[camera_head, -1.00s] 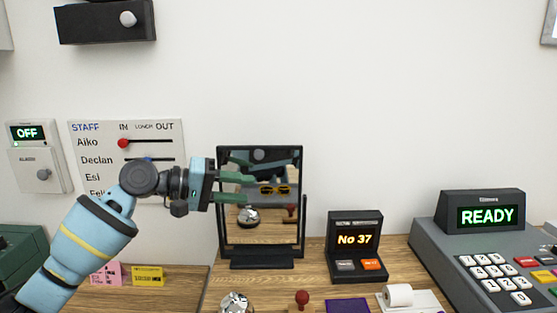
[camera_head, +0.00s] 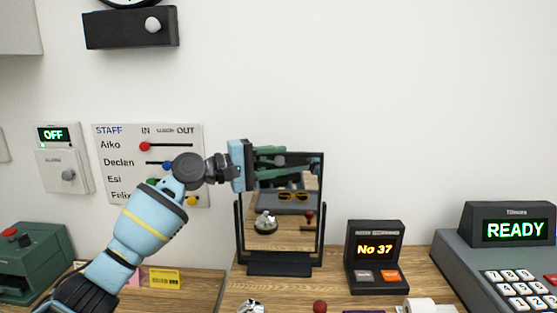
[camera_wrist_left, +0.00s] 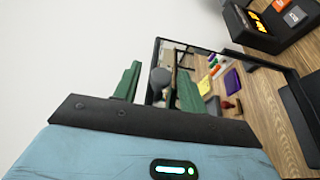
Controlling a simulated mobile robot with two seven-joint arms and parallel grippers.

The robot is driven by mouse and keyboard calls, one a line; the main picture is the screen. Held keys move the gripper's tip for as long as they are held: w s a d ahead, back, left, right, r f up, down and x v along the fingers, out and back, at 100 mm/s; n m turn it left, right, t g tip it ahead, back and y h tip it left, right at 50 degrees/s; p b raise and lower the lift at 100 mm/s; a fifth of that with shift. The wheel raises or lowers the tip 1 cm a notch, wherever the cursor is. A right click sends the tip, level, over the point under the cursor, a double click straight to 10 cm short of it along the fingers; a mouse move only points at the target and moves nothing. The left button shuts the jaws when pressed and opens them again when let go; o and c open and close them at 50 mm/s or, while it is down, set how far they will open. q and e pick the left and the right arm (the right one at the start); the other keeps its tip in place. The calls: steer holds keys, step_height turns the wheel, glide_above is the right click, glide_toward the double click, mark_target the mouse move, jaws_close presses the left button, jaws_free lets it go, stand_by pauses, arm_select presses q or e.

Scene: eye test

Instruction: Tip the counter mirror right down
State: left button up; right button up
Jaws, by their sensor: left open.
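The counter mirror (camera_head: 308,228) is a black-framed rectangular glass on a dark stand, standing on the wooden counter at the centre of the head view. It also shows in the left wrist view (camera_wrist_left: 218,68). My left gripper (camera_head: 290,157) is at the mirror's upper part, with its green fingers open. In the left wrist view the fingers (camera_wrist_left: 157,80) lie on either side of one frame edge, one outside it and one over the glass. I cannot tell whether they touch it. Reflections partly blur with the fingers. My right gripper is not in view.
A "No 37" display (camera_head: 375,255) stands right of the mirror, and a till (camera_head: 480,250) reading READY is further right. A bell (camera_head: 251,306) and a red-knobbed stamp (camera_head: 320,306) lie in front. A staff board (camera_head: 110,170) hangs left behind my arm.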

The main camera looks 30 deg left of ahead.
arm_select(q)
steer(key=shift+w+d, duration=0.45)
steer(key=shift+w, duration=0.1)
jaws_close()
steer(key=shift+f, duration=0.1)
